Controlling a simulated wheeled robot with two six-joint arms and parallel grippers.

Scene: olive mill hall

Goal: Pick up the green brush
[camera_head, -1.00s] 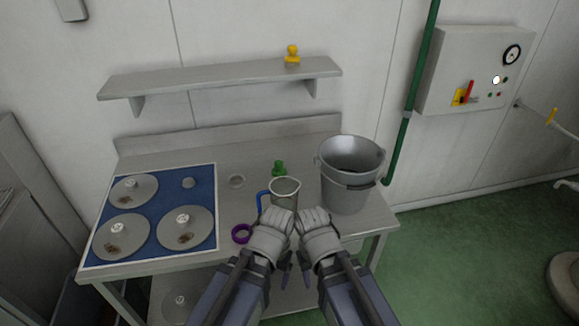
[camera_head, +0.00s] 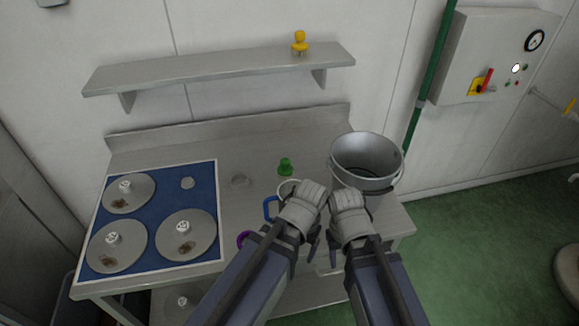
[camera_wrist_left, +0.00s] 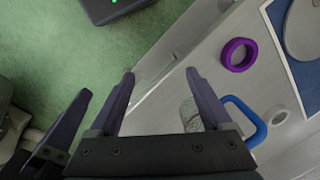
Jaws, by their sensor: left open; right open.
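The green brush (camera_head: 286,167) stands on the steel table behind a jug with a blue handle (camera_head: 269,208). In the head view my left gripper (camera_head: 307,215) is in front of the brush, apart from it, and covers much of the jug. In the left wrist view my left gripper (camera_wrist_left: 160,78) is open with nothing between its fingers, and the blue handle (camera_wrist_left: 247,122) shows to its right. The brush is not visible there. My right gripper (camera_head: 343,225) is open beside the left one, in front of the bucket.
A metal bucket (camera_head: 367,158) stands right of the brush. A blue mat (camera_head: 157,216) with several round discs lies at left. A purple ring (camera_wrist_left: 239,54) lies near the jug. A yellow object (camera_head: 300,44) sits on the wall shelf (camera_head: 220,70).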

